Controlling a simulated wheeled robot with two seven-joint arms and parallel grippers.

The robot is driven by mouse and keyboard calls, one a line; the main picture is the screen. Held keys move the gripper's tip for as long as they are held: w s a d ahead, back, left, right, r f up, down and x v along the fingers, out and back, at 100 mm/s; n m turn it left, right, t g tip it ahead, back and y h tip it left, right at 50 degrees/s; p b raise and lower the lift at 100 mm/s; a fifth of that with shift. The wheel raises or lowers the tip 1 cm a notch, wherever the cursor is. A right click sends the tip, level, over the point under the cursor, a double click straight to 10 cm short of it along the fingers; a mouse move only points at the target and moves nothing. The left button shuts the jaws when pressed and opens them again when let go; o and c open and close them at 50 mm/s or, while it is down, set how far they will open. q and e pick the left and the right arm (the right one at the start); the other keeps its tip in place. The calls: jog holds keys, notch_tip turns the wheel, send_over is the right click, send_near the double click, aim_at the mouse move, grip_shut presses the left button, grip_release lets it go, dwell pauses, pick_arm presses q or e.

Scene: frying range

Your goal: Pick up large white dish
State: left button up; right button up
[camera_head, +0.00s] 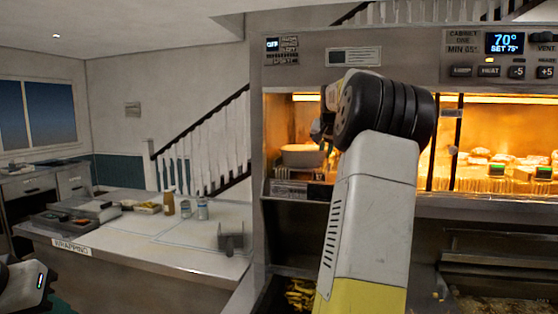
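A whitish dish (302,155) sits in the lit left compartment of the heated cabinet, its right end hidden behind my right arm. My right gripper (324,132) is at the compartment opening, just above and to the right of the dish. Its dark fingers are mostly hidden by my wrist, so I cannot tell whether they are open or touch the dish. My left gripper is not in view; only a dark part of my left arm seems to show at the lower left edge.
The heated cabinet (420,55) has a divider and a right compartment with several food items (500,160). A shelf edge (290,188) runs below the dish. On the left, the wrapping counter (130,240) carries trays (75,215), bottles and a small metal holder (231,240).

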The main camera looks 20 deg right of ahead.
jog(key=shift+x, duration=1.2)
grip_shut()
jog(key=shift+r, duration=0.15)
dwell(0.5)
jog(key=shift+r, duration=1.55)
jog(key=shift+s+a+r, duration=0.15)
jog(key=shift+s+r, duration=0.05)
jog(key=shift+s, duration=0.05)
jog(key=s+a, duration=0.3)
jog(key=s, duration=0.4)
jog(key=s+a+r, duration=0.1)
jog(key=s+a, duration=0.3)
jog(key=s, duration=0.3)
